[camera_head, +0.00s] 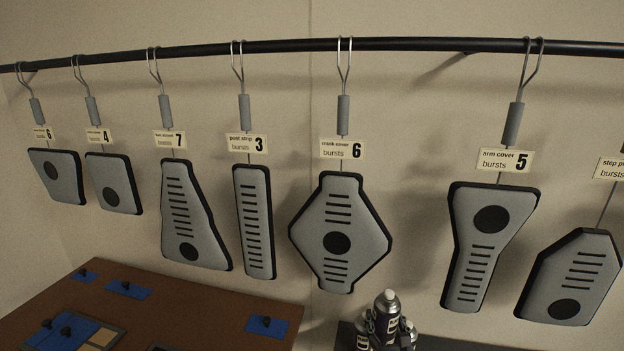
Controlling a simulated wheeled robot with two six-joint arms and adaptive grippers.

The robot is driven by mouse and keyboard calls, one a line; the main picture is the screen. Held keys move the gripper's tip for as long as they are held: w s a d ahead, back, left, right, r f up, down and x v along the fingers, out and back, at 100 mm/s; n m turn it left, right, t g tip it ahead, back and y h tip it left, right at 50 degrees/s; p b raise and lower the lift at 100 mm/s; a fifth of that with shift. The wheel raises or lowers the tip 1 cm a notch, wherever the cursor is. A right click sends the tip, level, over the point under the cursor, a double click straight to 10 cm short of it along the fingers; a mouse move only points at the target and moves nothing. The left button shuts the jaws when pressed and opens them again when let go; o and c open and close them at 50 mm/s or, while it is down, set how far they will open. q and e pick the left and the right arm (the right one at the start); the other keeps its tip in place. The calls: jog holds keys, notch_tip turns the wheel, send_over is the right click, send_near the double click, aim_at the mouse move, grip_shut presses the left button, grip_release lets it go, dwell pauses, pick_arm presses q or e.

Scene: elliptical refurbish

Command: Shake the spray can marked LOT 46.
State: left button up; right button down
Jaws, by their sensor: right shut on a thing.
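A spray can (387,301) with a silver top and dark body shows at the bottom of the head view, right of the middle. It looks upright. My right gripper (384,327) is shut on it, low at the bottom edge, where dark parts overlap and are hard to tell apart. Pale label patches show there, but they are too small to read, so I cannot tell whether this can is LOT 46. My left gripper is not in view.
A black rail (284,47) runs across the wall with several grey panels hanging on hooks, including the crank cover (345,270) and the arm cover (490,240). A brown bench (200,310) with blue mats (128,290) lies at lower left. A dark surface (440,343) lies at the bottom.

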aim_at(388, 330)
jog(key=s, duration=0.8)
jog(key=shift+r, duration=0.1)
jog(key=w, duration=0.8)
jog(key=s, duration=0.8)
jog(key=shift+s, duration=0.1)
jog(key=w, duration=0.8)
jog(key=shift+w, duration=0.2)
jog(key=s, duration=0.8)
jog(key=shift+s, duration=0.15)
dwell(3.7)
